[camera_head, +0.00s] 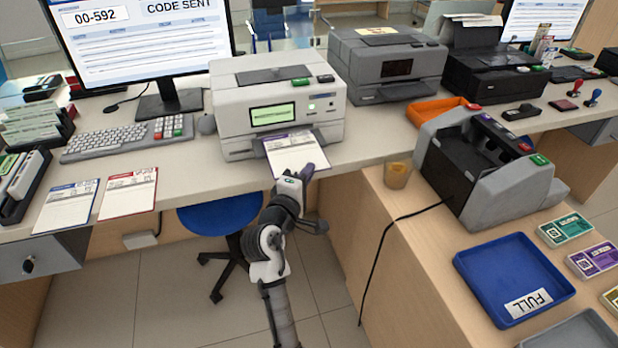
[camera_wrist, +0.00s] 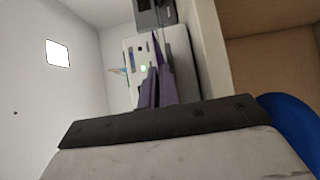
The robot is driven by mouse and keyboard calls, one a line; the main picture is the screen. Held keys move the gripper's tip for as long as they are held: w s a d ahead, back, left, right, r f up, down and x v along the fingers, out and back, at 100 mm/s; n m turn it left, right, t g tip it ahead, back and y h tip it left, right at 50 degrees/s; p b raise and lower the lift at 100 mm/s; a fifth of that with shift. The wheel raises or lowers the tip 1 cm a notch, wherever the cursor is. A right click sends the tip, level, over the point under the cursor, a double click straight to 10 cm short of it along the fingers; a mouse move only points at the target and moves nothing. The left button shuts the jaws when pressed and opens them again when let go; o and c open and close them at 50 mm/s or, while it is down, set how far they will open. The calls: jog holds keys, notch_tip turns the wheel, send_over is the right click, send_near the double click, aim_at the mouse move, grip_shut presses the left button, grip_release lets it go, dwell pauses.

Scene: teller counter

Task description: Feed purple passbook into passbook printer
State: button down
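The purple passbook (camera_head: 296,148) shows as a white page with a dark header, at the front slot of the light grey passbook printer (camera_head: 277,103). Its far edge is at the slot's dark tray, and its near part sticks out over the counter edge. How far it is inside the slot I cannot tell. My gripper (camera_head: 309,170) is at the near right edge of the passbook, with its fingers closed on that edge. In the wrist view the purple fingers (camera_wrist: 157,85) are close together, pointing at the printer (camera_wrist: 150,65); the passbook is not clearly seen there.
A blue-headed passbook (camera_head: 66,206) and a red-headed one (camera_head: 128,192) lie on the counter at left. A keyboard (camera_head: 115,141) and monitor are left of the printer. A grey machine (camera_head: 388,64) stands behind right. A blue stool (camera_head: 222,212) is under the counter.

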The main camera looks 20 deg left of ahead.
aim_at(302, 161)
jog(key=shift+w+a, duration=0.65)
jog(key=shift+w, duration=0.35)
jog(key=shift+w+a, duration=0.65)
jog(key=shift+w, duration=0.3)
jog(key=c, duration=1.6)
grip_release()
jog(key=s+d, duration=0.1)
jog(key=s, duration=0.1)
jog(key=s+d+p, duration=0.1)
jog(key=s, duration=0.1)
jog(key=s+d, duration=0.1)
jog(key=d, duration=0.1)
jog(key=shift+s, duration=0.4)
